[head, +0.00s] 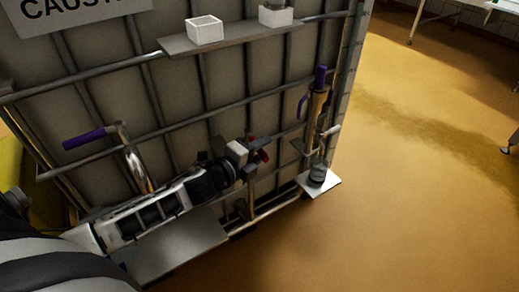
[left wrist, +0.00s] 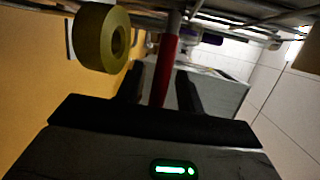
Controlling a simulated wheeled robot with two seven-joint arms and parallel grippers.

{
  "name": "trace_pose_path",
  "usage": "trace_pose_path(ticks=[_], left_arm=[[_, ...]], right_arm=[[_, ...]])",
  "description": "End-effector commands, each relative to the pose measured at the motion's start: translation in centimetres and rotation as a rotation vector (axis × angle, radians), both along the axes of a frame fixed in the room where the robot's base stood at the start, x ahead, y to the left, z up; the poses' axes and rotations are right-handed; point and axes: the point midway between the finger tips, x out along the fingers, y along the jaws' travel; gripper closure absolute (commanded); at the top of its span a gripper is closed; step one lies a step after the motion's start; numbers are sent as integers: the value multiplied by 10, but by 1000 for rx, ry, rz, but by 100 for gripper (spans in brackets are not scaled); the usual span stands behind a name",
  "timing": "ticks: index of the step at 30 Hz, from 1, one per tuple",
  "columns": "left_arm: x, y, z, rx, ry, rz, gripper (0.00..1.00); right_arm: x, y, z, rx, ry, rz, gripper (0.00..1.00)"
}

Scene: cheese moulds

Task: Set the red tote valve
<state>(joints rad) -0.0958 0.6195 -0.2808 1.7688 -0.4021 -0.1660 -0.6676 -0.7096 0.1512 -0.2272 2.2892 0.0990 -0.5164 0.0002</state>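The caged tote (head: 230,75) stands in front of me. A red handle (left wrist: 165,68) runs up between the fingers of my left gripper (left wrist: 160,85) in the left wrist view, with a gap on each side. In the head view my left gripper (head: 262,148) is low at the tote's front, right of its middle. Small red parts (head: 264,156) show at its fingertips; most of the valve is hidden behind the gripper. The gripper is open. My right gripper is not in view.
A purple-handled lever (head: 85,138) is at the left, and a purple-topped fitting (head: 318,85) stands over a white plate (head: 326,187) at the right. White boxes (head: 204,30) sit on a shelf. A yellowish roll-shaped part (left wrist: 101,38) is close to the gripper. The floor (head: 420,200) right is clear.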

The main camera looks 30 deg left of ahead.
Motion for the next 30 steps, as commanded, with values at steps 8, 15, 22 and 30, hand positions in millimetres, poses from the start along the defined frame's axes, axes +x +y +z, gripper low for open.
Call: trace_pose_path(ticks=[8, 15, 22, 30], left_arm=[[-5, 0, 1, -1, 1, -1, 62], [-40, 8, 7, -1, 3, 0, 62], [-67, 13, 12, -2, 3, 1, 62], [-73, 15, 14, 0, -1, 0, 62]], right_arm=[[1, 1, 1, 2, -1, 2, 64], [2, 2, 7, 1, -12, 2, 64], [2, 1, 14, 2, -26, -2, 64], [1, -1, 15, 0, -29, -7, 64]])
